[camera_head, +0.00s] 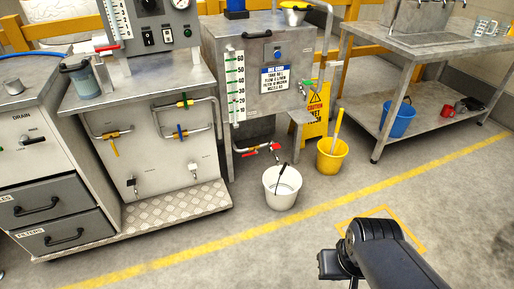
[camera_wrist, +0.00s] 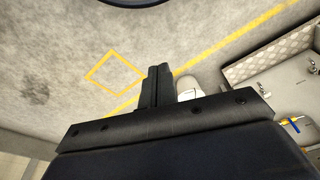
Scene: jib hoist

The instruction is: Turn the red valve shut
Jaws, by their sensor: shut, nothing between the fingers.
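A valve with red handle parts (camera_head: 250,154) sits on a short pipe low on the grey tank, above a white bucket (camera_head: 283,190). Another red lever (camera_head: 107,47) shows on the left unit, by its upper gauge. I cannot tell from here how far either valve is turned. My gripper (camera_wrist: 158,72) is shut and empty in the wrist view, over the floor. The white bucket (camera_wrist: 187,88) shows partly behind its fingers. My arm is at the lower right of the head view, well apart from the valves; its fingertips are not clear there.
The grey tank (camera_head: 222,75) stands behind the bucket. A yellow bucket (camera_head: 331,157) and a caution sign (camera_head: 317,108) stand to its right. A steel table (camera_head: 425,45) is at the right. Drawers (camera_head: 52,200) are at the left. The floor in front is clear.

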